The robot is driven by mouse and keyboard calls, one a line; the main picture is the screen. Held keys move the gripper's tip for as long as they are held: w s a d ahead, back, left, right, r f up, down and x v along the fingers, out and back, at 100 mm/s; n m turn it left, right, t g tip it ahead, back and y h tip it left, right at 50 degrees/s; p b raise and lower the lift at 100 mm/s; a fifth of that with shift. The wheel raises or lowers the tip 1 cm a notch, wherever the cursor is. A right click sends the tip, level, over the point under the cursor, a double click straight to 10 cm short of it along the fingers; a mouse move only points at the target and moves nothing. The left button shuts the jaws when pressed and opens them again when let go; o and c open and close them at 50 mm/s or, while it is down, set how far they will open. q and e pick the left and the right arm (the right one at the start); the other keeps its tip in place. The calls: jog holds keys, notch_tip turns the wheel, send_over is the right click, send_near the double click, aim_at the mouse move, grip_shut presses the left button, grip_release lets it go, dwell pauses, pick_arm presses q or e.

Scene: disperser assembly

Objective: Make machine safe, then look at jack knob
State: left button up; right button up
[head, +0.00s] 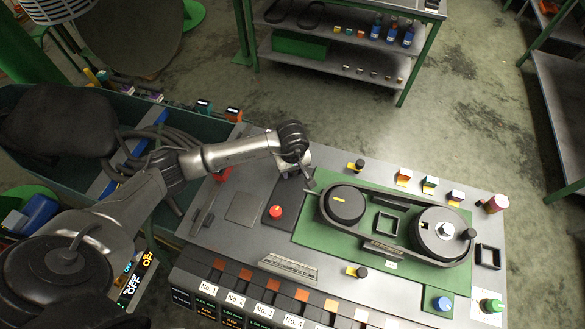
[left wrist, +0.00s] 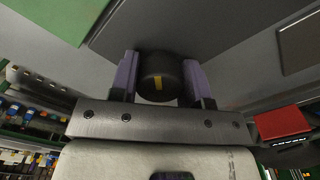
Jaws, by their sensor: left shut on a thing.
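My left gripper (head: 297,172) is at the upper left of the machine's top panel, reaching down beside a dark plate with a red button (head: 276,211). In the left wrist view its purple fingers (left wrist: 160,80) are shut on a black round knob (left wrist: 158,76) with a yellow mark. The gripper hides this knob in the head view. Two other black knobs with yellow bases stand on the panel, one at the back (head: 356,166) and one at the front (head: 357,271). I cannot tell which knob is the jack knob. My right gripper is not in view.
A belt (head: 384,247) runs around two wheels on a green plate. Coloured blocks (head: 403,178) and a red knob (head: 496,203) line the back right. A blue button (head: 442,303) and green knob (head: 491,305) are at front right. Numbered switches line the front.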

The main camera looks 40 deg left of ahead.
pick_arm(q)
jog(key=shift+c, duration=1.1)
jog(key=shift+n, duration=0.3)
